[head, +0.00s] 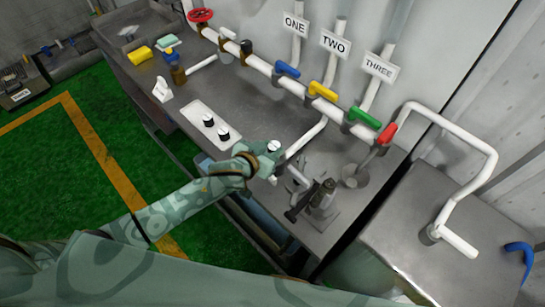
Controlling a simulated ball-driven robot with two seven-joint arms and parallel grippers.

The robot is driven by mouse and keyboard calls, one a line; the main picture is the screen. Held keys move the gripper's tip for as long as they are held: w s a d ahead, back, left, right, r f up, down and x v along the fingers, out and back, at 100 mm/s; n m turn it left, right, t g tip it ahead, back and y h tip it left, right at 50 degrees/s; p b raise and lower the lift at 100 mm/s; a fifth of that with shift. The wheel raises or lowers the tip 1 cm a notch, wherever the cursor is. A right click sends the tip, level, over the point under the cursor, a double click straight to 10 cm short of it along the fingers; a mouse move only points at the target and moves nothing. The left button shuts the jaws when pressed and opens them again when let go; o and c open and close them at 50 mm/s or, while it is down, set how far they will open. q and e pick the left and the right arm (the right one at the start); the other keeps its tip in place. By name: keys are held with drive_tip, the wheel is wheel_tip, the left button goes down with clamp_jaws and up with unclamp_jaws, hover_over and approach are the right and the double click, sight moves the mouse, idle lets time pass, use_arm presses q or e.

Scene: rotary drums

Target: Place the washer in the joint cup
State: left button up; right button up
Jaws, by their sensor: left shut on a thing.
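My left gripper (277,168) is at the front edge of the grey workbench, near the lower end of a slanted white pipe. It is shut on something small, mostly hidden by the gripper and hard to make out. I cannot pick out the washer for certain. A grey metal cup (355,177) stands on the bench to the right, below the red valve handle and apart from the gripper. I cannot tell whether it is the joint cup. My right gripper is not in view.
A grey metal vise-like fixture (323,197) stands between the gripper and the cup. A white panel with black knobs (207,120) lies to the left. A white pipe (262,66) with yellow (323,91), green (365,118) and red (387,133) valve handles runs behind. Bare bench lies behind the panel.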

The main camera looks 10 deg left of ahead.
use_arm(q)
drive_tip(key=shift+w+d+f, duration=0.15)
drive_tip(key=shift+w+f, duration=0.1)
drive_tip(key=shift+f, duration=0.1)
drive_tip(key=shift+w+d+f+b, duration=0.1)
drive_tip(key=shift+f+b, duration=0.4)
drive_tip(key=shift+f, duration=1.15)
drive_tip(key=shift+f, duration=0.1)
drive_tip(key=o, duration=0.9)
drive_tip(key=shift+o, duration=0.2)
